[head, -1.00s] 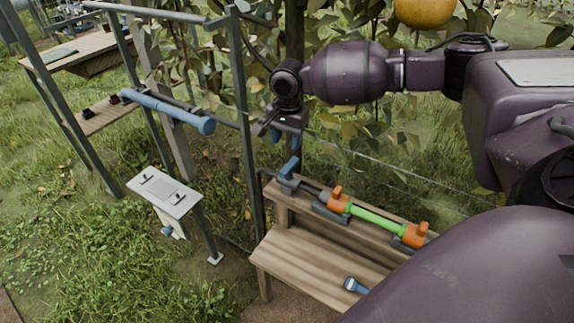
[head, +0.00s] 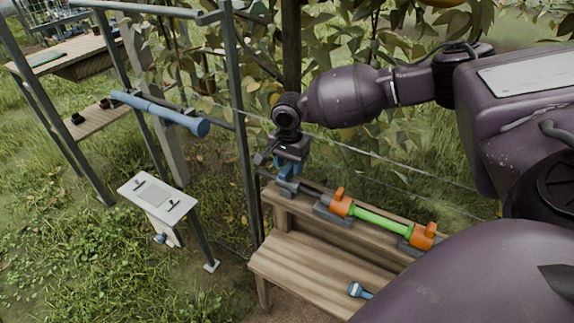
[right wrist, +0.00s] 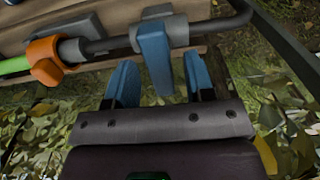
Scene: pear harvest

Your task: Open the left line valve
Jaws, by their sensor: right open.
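The left line valve has a blue lever (right wrist: 154,55) on a grey body (right wrist: 175,28) at the left end of the dark pipe on the wooden bench. The lever stands out from the pipe. In the head view the valve (head: 286,188) is partly hidden by my right gripper (head: 288,169), which is just above it. In the right wrist view the open blue fingers of my right gripper (right wrist: 158,75) lie either side of the lever's end, with visible gaps. My left gripper is not in view.
A green pipe piece (head: 380,219) sits between two orange-handled fittings (head: 341,203) on the bench's back ledge. A blue-headed tool (head: 358,290) lies on the bench seat (head: 310,262). A grey post (head: 240,130) and a thin wire stand close to my right arm.

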